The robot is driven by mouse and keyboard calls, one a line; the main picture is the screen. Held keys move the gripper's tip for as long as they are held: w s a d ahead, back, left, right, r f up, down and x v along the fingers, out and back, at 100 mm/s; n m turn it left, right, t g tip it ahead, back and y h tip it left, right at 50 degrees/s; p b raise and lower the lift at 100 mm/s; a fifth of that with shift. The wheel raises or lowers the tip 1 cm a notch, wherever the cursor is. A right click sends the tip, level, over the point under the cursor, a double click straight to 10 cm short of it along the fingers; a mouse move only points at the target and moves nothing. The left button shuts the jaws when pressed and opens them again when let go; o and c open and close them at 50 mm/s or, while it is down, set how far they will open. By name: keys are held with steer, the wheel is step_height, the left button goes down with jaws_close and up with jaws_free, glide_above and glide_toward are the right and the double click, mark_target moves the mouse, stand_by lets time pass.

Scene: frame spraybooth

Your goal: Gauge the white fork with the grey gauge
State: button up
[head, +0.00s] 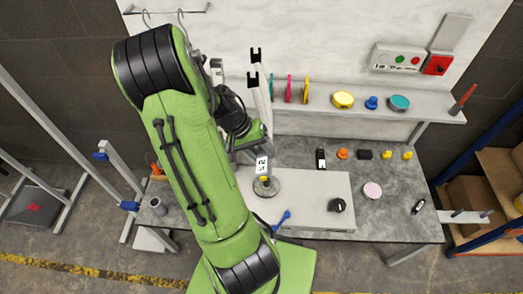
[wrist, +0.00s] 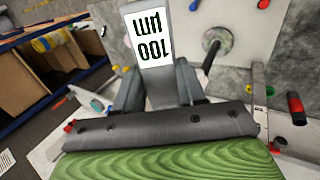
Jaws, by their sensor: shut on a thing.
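The grey gauge (wrist: 153,75) is between the dark fingers of my gripper (wrist: 158,88) in the wrist view. Its white display reads "100 µm", upside down in that view. In the head view the gauge's display (head: 262,165) shows just beyond my gripper (head: 247,150), above the bench. I cannot make out the fork in the wrist view.
A pale board (head: 310,205) on the grey bench carries a round metal disc (head: 268,190), a black knob (head: 337,205) and a blue tool (head: 283,217). Small coloured items lie to the right. A shelf (head: 320,101) holding discs runs behind. A blue-framed rack (head: 480,170) stands far right.

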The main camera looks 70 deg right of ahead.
mark_target(260, 177)
stand_by(0.3)
steer(key=shift+s+a+b, duration=0.25)
steer(key=shift+s+a, duration=0.05)
steer(key=shift+a, duration=1)
steer(key=shift+s+a+b, duration=0.2)
steer(key=shift+s+a, duration=0.15)
steer(key=shift+a, duration=0.95)
steer(key=shift+s+a+b, duration=0.25)
steer(key=shift+s+a, duration=0.05)
steer(key=shift+a, duration=1)
steer(key=w+a+f+n+t+h+b, duration=0.1)
steer(key=w+f+n+h, duration=0.2)
steer(key=w, duration=0.8)
steer(key=w+a+f+n+t, duration=0.1)
steer(key=w+a+f+n, duration=0.3)
steer(key=w, duration=0.6)
steer(key=w+a+f+n+t, duration=0.1)
steer(key=w+a+f+n, duration=0.3)
steer(key=a, duration=0.5)
steer(key=w+a+f+n+t+h+b, duration=0.1)
steer(key=w+a+f+n, duration=0.3)
steer(key=w+a, duration=0.5)
steer(key=shift+w+f+t, duration=0.15)
steer(key=shift+f+t, duration=0.35)
steer(key=shift+t, duration=0.3)
